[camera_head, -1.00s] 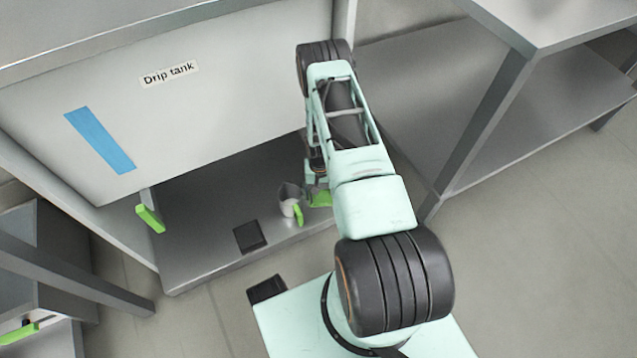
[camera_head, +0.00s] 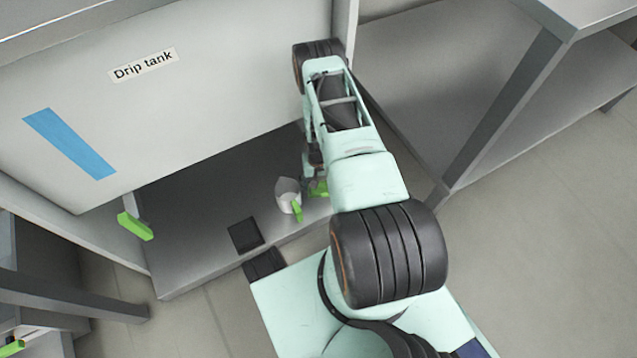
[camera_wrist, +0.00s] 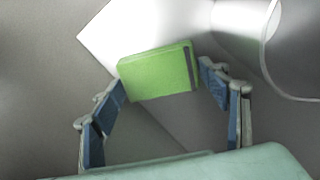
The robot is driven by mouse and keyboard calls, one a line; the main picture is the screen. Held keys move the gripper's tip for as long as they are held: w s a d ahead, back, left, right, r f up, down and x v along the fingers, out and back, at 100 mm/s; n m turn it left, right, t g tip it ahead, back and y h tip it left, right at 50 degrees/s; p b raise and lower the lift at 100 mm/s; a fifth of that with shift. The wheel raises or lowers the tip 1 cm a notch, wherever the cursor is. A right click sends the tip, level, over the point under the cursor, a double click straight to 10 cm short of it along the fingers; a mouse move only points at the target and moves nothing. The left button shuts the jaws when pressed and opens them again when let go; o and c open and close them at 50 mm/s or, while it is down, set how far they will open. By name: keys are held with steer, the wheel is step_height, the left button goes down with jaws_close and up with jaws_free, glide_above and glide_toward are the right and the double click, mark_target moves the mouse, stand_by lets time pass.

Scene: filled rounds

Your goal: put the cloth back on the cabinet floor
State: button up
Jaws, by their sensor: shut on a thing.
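My gripper (camera_wrist: 160,78) is shut on a green block-shaped thing with a dark strip at one end, which I take to be the folded cloth (camera_wrist: 158,72). A finger lies at each side of it. In the head view the green cloth (camera_head: 318,188) shows small below my arm, just right of the jug, over the front part of the grey cabinet floor (camera_head: 190,250). My arm hides most of the gripper there. I cannot tell whether the cloth touches the floor.
A whitish jug (camera_head: 287,192) with a green handle stands close left of the gripper. A dark square (camera_head: 245,235) lies on the floor further left. The panel labelled "Drip tank" (camera_head: 143,65) hangs above the opening. A green handle (camera_head: 135,226) sticks out at its lower left.

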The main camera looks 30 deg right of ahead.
steer(key=shift+r, duration=0.1)
steer(key=o, duration=1.6)
steer(key=shift+c, duration=0.2)
